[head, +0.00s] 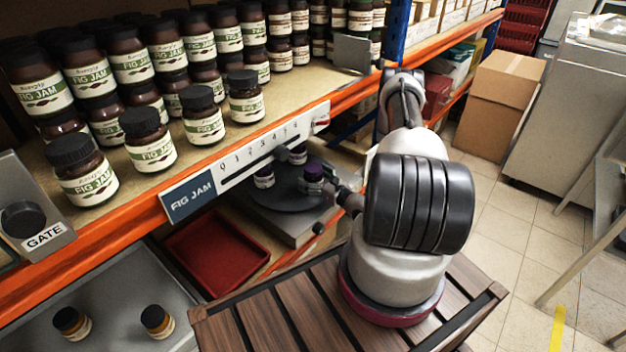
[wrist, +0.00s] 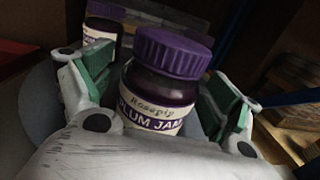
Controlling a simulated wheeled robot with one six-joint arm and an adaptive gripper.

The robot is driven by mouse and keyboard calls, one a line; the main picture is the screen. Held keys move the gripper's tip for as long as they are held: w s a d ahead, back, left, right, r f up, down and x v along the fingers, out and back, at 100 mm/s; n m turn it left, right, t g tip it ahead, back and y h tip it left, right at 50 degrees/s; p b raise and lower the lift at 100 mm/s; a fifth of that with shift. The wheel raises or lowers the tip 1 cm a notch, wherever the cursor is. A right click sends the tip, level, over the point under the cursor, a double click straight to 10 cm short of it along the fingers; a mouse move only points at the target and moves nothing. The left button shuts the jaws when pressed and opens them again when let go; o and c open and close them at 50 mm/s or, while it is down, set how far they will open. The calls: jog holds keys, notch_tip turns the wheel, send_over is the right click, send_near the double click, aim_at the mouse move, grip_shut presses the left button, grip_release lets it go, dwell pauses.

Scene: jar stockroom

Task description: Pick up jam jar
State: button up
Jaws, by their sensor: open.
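A plum jam jar with a ridged purple lid, dark contents and a cream label (wrist: 158,88) stands between my fingers in the wrist view. In the head view it shows small (head: 312,174), at the right side of a dark round turntable (head: 285,205) under the shelf. My gripper (wrist: 155,100) is open, with a green-padded finger on each side of the jar. In the head view my gripper (head: 333,184) is small and partly hidden by my arm. Whether the pads touch the jar I cannot tell. The jar's base is hidden.
Other purple-lidded jars (head: 264,178) (head: 298,154) share the turntable; one is behind the left finger in the wrist view (wrist: 102,30). The shelf's orange edge (head: 255,128) and fig jam jars (head: 204,120) are above. A red tray (head: 215,252) lies left.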

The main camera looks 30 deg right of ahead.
jog(key=c, duration=1.8)
jog(key=shift+w+r, duration=0.1)
jog(key=shift+r, duration=0.05)
notch_tip(320, 180, up, 10)
jog(key=shift+f, duration=0.1)
